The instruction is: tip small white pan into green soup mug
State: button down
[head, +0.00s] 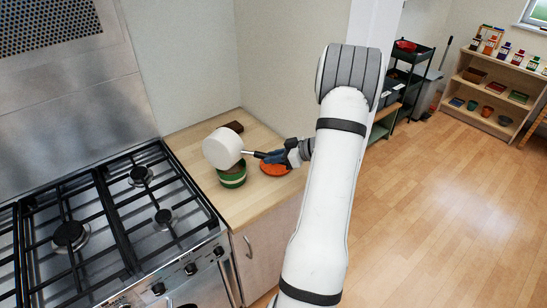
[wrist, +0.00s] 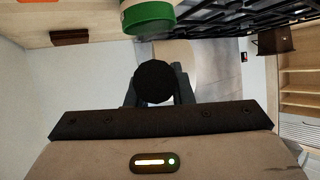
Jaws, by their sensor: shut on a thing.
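The small white pan (head: 222,148) is held by its dark handle in my gripper (head: 284,157). In the head view the pan is tilted on its side above the green soup mug (head: 232,177). The mug stands on the wooden counter, and the pan hides part of its rim. In the wrist view the jaws (wrist: 157,92) are shut around the dark round end of the handle (wrist: 155,82), with the pale pan (wrist: 183,62) beyond it. The green mug (wrist: 147,18) shows at the top, apart from the jaws. The pan's contents cannot be seen.
An orange-red object (head: 274,168) lies on the wooden counter (head: 252,198) right of the mug, and a dark brown block (head: 234,127) lies behind. The gas cooktop (head: 110,232) with black grates is at the left. Shelves (head: 493,92) stand far right beyond open floor.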

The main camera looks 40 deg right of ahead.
jog(key=shift+w+d+m, duration=0.15)
jog(key=shift+d+m, duration=0.15)
jog(key=shift+d+f+y, duration=0.1)
jog(key=shift+y, duration=0.3)
dwell(0.8)
jog(key=shift+w+d+f+m, duration=0.15)
jog(key=shift+d+m, duration=0.1)
jog(key=shift+m, duration=0.25)
jog(key=shift+d+y, duration=0.1)
jog(key=shift+y, duration=0.4)
dwell(0.5)
jog(key=shift+w+d+m, duration=0.2)
jog(key=shift+d+m, duration=0.05)
jog(key=shift+m, duration=0.15)
dwell(1.7)
